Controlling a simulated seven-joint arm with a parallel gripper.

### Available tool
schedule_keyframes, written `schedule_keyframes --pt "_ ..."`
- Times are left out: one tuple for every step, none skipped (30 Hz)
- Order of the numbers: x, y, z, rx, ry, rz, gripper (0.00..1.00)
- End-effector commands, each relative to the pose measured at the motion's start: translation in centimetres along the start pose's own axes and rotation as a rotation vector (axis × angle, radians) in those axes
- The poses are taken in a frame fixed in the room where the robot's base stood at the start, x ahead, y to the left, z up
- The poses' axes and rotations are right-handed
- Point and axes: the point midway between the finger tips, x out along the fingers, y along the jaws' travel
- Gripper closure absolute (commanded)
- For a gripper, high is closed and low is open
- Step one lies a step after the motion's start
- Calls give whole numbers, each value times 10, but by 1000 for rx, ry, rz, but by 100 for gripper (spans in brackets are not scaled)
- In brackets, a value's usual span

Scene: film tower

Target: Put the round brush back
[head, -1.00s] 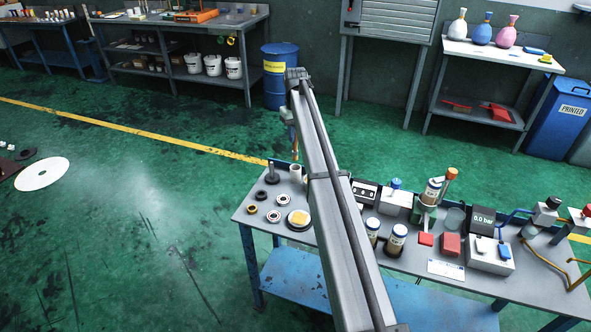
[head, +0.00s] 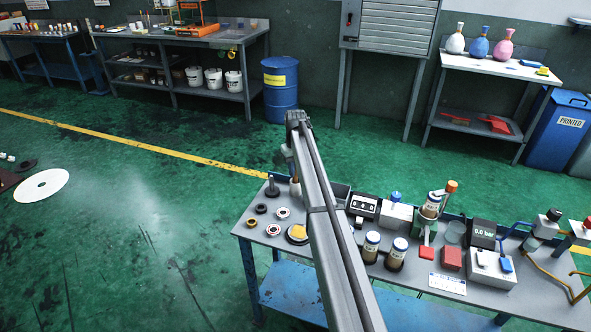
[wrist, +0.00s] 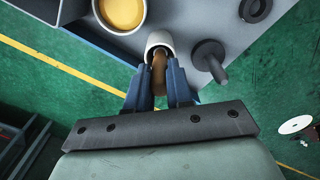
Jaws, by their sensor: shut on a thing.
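The round brush (wrist: 159,74) shows in the wrist view as a brown, rounded handle between the two blue fingers of my gripper (wrist: 160,80). The fingers are shut on it. Its far end meets the mouth of a white cup (wrist: 160,41) on the bench and appears to be inside it. How deep it sits is hidden. In the head view the cup (head: 295,187) stands at the bench's back left, partly covered by my arm. My gripper and the brush are mostly hidden there.
A dark upright post on a round base (wrist: 209,54) stands close beside the cup. A dish with yellow content (wrist: 122,12) and several rings lie nearby on the grey bench (head: 250,228). Jars, a gauge and boxes fill the right side.

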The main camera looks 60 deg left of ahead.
Motion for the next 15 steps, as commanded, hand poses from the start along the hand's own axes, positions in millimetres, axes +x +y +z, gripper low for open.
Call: schedule_keyframes --pt "0 0 0 0 0 0 100" --pt "0 0 0 0 0 0 100" --pt "1 0 0 0 0 0 100" --pt "2 0 0 0 0 0 100" --pt "2 0 0 0 0 0 100" --pt "3 0 0 0 0 0 100" --pt "3 0 0 0 0 0 76" --pt "3 0 0 0 0 0 73" --pt "3 0 0 0 0 0 70" --pt "3 0 0 0 0 0 67" --pt "3 0 0 0 0 0 64" --pt "3 0 0 0 0 0 60" --pt "3 0 0 0 0 0 57" --pt "3 0 0 0 0 0 54" --pt "3 0 0 0 0 0 54"
